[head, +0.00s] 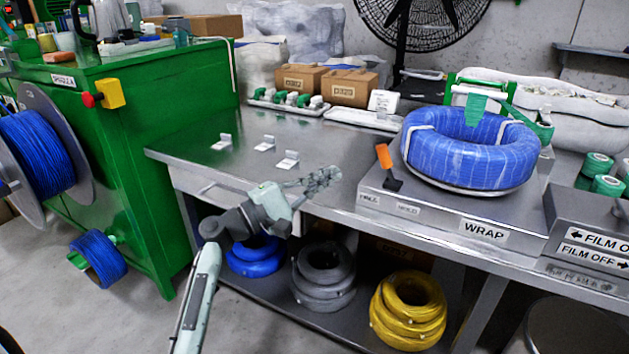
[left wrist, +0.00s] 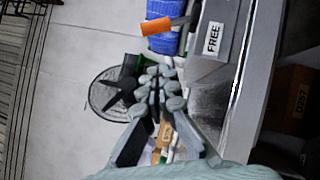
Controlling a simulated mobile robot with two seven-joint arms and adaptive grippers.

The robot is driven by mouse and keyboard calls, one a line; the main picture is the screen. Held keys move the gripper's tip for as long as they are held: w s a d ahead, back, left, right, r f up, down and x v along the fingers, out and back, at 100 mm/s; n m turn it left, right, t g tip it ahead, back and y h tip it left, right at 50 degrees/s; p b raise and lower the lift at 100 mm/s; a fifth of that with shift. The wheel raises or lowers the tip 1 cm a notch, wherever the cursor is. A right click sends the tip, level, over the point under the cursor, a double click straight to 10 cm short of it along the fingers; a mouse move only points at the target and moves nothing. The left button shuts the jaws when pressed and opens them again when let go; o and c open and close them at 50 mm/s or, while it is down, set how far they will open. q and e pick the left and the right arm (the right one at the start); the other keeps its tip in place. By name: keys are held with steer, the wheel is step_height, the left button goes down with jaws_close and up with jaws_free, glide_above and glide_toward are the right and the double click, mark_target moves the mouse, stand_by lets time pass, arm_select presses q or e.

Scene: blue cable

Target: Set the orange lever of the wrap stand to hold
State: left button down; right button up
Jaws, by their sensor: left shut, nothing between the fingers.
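The orange lever (head: 384,157) stands on a dark base at the left end of the grey wrap stand (head: 440,222). It tilts up and slightly left in the head view. Two small labels sit on the stand's front below it, too small to read there. In the left wrist view the orange lever (left wrist: 156,26) shows beside the stand's FREE label (left wrist: 213,38). My left gripper (head: 334,173) is shut and empty, left of the lever and apart from it. Its fingers (left wrist: 160,74) lie together in the left wrist view. My right gripper is out of view.
A wrapped blue cable coil (head: 468,145) sits on the stand, right of the lever. The steel table (head: 240,165) is mostly clear left of the stand, with small brackets (head: 288,160). Boxes (head: 350,86) stand at the back. Cable coils (head: 408,308) lie on the lower shelf.

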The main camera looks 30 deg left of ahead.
mark_target(387, 162)
arm_select(q)
steer(key=x, duration=0.4)
steer(key=shift+r, duration=0.1)
steer(key=d, duration=0.1)
steer(key=d+r+p, duration=0.1)
steer(key=d, duration=0.1)
steer(key=shift+w+r, duration=0.15)
steer(key=shift+w, duration=0.2)
steer(key=shift+d, duration=0.4)
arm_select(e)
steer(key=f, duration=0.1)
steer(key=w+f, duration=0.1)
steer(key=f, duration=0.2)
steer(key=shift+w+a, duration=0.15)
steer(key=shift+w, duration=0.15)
arm_select(q)
steer(key=shift+w, duration=0.1)
